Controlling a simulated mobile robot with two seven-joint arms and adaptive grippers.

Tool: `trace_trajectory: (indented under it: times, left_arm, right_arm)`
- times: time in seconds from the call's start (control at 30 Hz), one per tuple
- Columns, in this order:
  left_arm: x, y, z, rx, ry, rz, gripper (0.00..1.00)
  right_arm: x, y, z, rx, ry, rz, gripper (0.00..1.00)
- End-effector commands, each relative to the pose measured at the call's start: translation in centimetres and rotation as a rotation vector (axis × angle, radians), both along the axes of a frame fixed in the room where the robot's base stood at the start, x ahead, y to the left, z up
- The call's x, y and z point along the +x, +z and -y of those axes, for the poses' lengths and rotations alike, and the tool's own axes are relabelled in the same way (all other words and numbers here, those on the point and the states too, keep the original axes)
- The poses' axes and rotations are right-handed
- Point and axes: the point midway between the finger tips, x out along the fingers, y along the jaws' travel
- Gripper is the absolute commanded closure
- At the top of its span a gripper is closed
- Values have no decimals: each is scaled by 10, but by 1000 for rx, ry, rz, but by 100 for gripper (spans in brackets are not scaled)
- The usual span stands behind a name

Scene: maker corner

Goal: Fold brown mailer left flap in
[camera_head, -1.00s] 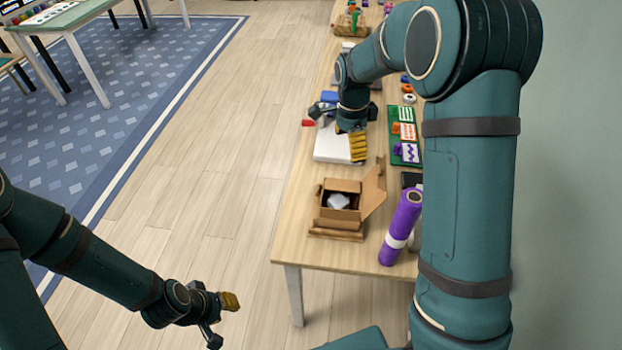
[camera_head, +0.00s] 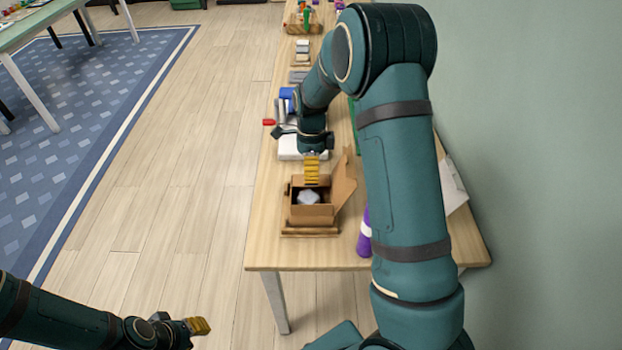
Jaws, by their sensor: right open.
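The brown mailer (camera_head: 312,215) stands open near the front end of the wooden table, with a pale grey-white item (camera_head: 309,197) inside. Its right flap (camera_head: 345,182) stands up and outward. A front flap (camera_head: 310,231) lies low at the table. The left flap is small in view and its angle is hard to tell. My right gripper (camera_head: 312,172), with yellow finger pads, is open just behind and above the mailer's back edge; whether it touches is unclear. My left gripper (camera_head: 198,326) is low over the floor at the bottom left, away from the table; its fingers are partly hidden.
A white box (camera_head: 288,150), a red-handled tool (camera_head: 269,122) and a blue item (camera_head: 287,93) lie behind the mailer. The table's front left corner (camera_head: 258,262) is clear.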

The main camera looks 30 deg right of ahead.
Motion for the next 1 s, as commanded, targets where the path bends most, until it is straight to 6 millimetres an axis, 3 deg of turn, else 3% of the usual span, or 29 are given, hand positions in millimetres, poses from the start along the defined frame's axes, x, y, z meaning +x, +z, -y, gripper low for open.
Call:
trace_trajectory:
  times: [0.2,0.57,0.67,0.8,0.83,1.0]
  left_arm:
    - [1,-7,0,0,1,3,70]
    - [2,-7,0,0,1,4,70]
    - [2,-7,0,0,1,4,70]
    - [2,-7,0,0,1,4,70]
    - [2,-7,0,0,1,4,70]
    - [1,-7,0,0,1,4,70]
  right_arm:
    - [-3,-23,-1,-1,-1,1,15]
    - [-3,-26,-2,-1,0,1,15]
    - [-3,-26,-2,-1,0,1,43]
    - [-3,-26,-2,-1,0,1,92]
    - [-3,-26,-2,0,0,0,100]
    - [-3,-27,-2,0,0,0,100]
